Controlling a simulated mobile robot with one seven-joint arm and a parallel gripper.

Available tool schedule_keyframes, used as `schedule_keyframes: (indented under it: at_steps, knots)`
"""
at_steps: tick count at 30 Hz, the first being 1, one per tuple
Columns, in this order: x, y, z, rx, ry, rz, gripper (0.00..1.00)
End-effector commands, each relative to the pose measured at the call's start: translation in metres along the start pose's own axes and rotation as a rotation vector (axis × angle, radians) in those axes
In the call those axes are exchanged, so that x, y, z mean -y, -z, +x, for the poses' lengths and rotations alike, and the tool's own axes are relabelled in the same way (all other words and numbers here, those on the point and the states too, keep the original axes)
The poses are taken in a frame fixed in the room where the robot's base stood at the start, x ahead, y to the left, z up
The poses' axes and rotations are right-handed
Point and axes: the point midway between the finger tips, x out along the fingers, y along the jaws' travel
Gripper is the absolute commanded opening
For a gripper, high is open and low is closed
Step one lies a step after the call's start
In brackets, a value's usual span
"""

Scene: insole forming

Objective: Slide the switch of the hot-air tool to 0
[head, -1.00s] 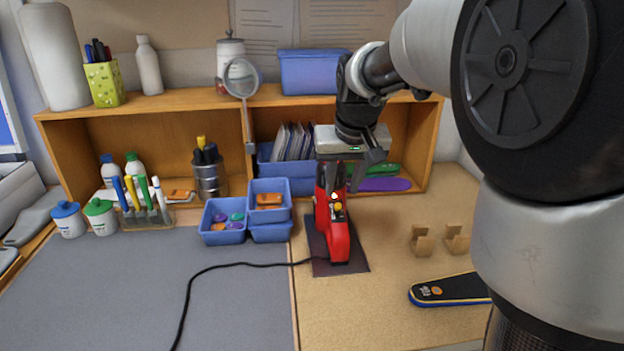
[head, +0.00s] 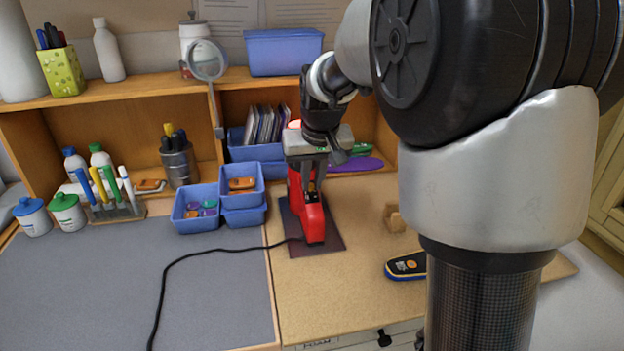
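The red and black hot-air tool (head: 313,222) stands upright on a dark mat (head: 326,242) on the tan part of the bench, its black cord running off to the left. My gripper (head: 318,182) is at the upper part of the tool, with its dark fingers pointing down. The fingers overlap the tool's upper front, where a small orange-yellow spot shows only in part. The switch and its setting cannot be made out. I cannot tell whether the fingers touch the tool or how far apart they are.
Blue bins (head: 194,222) stand left of the tool. A magnifier (head: 207,60) rises behind them. A tan holder (head: 394,218) and a dark insole-like piece (head: 407,266) lie to the right, partly behind my arm. The grey mat (head: 215,300) at front left is clear except for the cord.

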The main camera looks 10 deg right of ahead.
Motion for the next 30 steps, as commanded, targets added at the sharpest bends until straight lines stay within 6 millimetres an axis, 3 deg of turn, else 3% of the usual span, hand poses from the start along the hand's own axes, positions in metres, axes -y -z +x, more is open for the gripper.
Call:
schedule_keyframes:
  at_steps: [5,10,17,18,21,30]
  knots:
    - [0.000,0.002,-0.001,0.000,0.000,0.000,0.00]
    - [0.000,0.020,-0.004,0.000,-0.001,0.000,0.00]
    - [0.000,0.020,-0.002,-0.003,0.000,0.000,0.00]
    - [0.000,0.020,-0.002,-0.003,0.000,0.000,0.16]
    - [0.000,0.020,-0.002,-0.003,0.000,0.000,0.32]
    - [0.000,0.019,-0.003,-0.001,0.000,0.000,0.32]
